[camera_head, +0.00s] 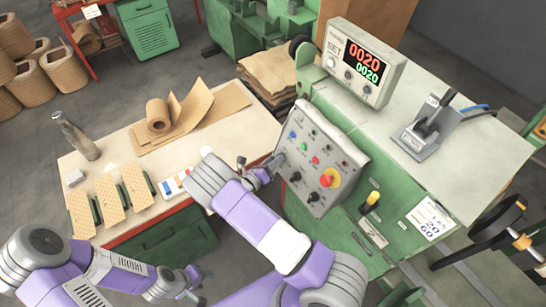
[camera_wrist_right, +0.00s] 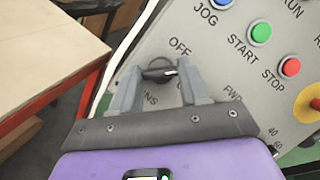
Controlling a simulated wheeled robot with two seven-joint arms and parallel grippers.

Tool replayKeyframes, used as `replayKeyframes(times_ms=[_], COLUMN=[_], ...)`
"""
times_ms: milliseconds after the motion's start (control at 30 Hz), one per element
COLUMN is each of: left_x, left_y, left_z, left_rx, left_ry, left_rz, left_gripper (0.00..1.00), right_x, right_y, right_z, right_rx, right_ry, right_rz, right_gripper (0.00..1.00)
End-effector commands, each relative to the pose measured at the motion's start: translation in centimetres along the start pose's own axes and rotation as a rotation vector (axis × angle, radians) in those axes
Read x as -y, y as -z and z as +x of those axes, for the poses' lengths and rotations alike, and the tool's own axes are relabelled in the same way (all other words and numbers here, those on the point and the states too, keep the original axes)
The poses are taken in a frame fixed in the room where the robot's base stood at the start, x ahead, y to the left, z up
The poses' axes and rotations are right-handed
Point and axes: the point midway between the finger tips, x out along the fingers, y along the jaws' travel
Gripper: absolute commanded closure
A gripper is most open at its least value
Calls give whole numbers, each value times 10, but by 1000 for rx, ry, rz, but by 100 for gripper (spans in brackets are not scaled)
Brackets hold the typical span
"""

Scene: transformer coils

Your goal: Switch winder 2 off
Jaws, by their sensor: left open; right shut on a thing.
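The grey control panel (camera_head: 318,160) of the green winder faces me in the head view. It carries buttons, dark knobs and a red-and-yellow emergency stop (camera_head: 329,177). In the right wrist view, a black rotary switch (camera_wrist_right: 158,70) sits just below the word OFF, its bar lying roughly level. My right gripper (camera_wrist_right: 159,82) is shut on this switch, one finger on each side. In the head view, the right gripper (camera_head: 266,172) is at the panel's left edge. My left gripper (camera_head: 196,284) is open and empty at the lower left. No winder number is readable.
A pale table (camera_head: 120,165) at left holds a cardboard roll (camera_head: 158,115), a bottle (camera_head: 80,140) and several tan pieces. A grey device (camera_head: 427,130) with a black lever stands on the winder top.

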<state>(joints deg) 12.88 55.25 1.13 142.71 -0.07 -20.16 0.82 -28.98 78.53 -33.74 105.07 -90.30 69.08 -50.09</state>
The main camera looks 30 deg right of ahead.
Motion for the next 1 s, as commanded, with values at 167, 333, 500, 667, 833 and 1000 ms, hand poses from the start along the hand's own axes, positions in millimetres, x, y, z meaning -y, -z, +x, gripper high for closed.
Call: replayKeyframes(times_ms=[167,333,500,667,833,1000], left_x=[-7,-12,-16,-19,-22,-23], left_y=[-1,-1,-2,-2,-2,-3], left_z=[-19,-32,-44,-52,-58,-61], left_rx=[0,0,0,0,0,0], left_ry=[0,0,0,0,0,0], left_rz=[0,0,0,0,0,0], left_gripper=[54,54,54,54,54,54], right_x=[4,5,6,6,5,5], right_y=[-2,-2,-2,-2,-2,-1], right_z=[-1,-1,0,0,0,0], right_rx=[-1,-1,-2,-1,-1,-1], right_ry=[-64,-125,-178,-219,-251,-271], right_rz=[-159,-306,-439,-541,-620,-667], right_gripper=[86,86,86,86,86,86])
